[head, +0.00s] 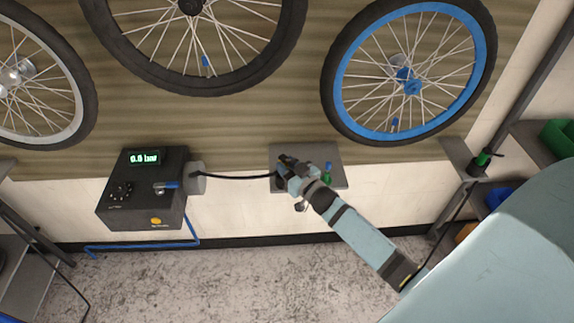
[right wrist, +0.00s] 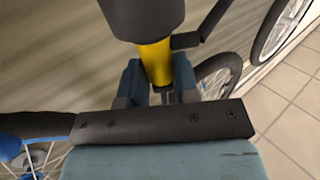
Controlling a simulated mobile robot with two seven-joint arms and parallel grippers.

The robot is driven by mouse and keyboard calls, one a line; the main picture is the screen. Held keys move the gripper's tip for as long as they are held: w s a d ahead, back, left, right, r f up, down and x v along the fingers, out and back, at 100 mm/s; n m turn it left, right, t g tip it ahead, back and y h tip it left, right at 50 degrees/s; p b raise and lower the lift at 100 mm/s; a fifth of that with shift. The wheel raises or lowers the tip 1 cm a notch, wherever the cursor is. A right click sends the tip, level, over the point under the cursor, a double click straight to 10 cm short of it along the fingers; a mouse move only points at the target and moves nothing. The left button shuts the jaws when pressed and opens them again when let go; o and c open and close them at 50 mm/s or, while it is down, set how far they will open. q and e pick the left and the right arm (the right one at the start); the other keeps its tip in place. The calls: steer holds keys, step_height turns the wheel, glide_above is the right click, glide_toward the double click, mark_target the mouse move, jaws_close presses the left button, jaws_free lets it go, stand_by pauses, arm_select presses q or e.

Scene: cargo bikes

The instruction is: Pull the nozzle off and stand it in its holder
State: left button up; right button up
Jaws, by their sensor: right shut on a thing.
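The nozzle has a black head and a yellow collar (right wrist: 154,60) in the right wrist view. My right gripper (right wrist: 158,78) is shut on the yellow collar, one finger on each side. In the head view my right gripper (head: 288,170) is in front of the small grey shelf panel (head: 335,156), below the wheels. A black hose (head: 238,177) runs to it from the grey reel on the inflator box (head: 145,212). The nozzle's tip is hidden, and no wheel valve shows at it. I cannot make out which part is the holder. My left gripper is not in view.
Wheels with black tyres hang on the ribbed wall, including a blue-rimmed wheel (head: 472,73) at right. Shelves with bins (head: 558,138) stand at far right. The floor (head: 230,285) below is clear.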

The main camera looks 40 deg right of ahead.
steer(key=shift+f, duration=0.35)
steer(key=o, duration=1)
steer(key=shift+o, duration=0.2)
steer(key=shift+s, duration=0.1)
steer(key=s+p, duration=0.3)
steer(key=s, duration=0.6)
steer(key=shift+s+d, duration=0.25)
steer(key=shift+s, duration=0.15)
